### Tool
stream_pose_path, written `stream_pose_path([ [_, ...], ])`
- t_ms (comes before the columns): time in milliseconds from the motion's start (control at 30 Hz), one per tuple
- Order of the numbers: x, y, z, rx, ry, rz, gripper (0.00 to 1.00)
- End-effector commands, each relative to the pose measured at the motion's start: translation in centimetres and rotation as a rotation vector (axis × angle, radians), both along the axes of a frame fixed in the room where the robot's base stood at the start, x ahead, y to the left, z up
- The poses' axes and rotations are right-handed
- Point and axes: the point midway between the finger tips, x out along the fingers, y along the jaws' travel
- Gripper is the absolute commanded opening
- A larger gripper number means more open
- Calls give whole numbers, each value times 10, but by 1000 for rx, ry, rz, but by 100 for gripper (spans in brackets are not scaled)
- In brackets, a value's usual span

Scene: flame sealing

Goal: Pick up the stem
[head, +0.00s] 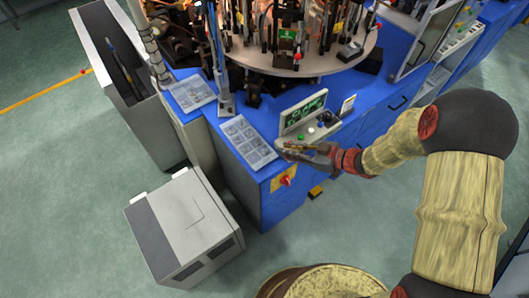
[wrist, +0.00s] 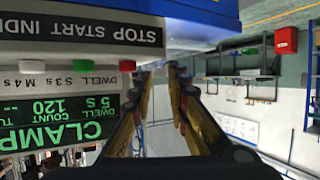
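I cannot make out the stem for certain in either view. Two clear compartment trays lie on the blue machine top, the nearer tray (head: 247,143) and the farther tray (head: 192,93); their contents are too small to tell. My gripper (head: 284,148) is just right of the nearer tray and in front of the control box. In the wrist view, the fingertips of my gripper (wrist: 172,70) come close together beside the upside-down button panel. I see no stem between them, and whether they are fully shut is unclear.
The control box (head: 303,113) with a green display and buttons stands close behind my gripper. A red switch (head: 285,181) sticks out at the blue cabinet's front corner. A round machine table (head: 300,62) with tooling is behind. A grey box (head: 184,227) stands on the floor.

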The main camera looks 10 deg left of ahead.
Motion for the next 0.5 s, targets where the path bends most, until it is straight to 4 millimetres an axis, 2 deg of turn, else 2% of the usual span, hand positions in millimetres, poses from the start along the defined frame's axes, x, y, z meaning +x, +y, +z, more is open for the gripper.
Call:
stream_pose_path([
  [167, -7, 13, -9, 23, 15, 30, 16],
  [500, 4, 49, -22, 22, 12, 30, 16],
])
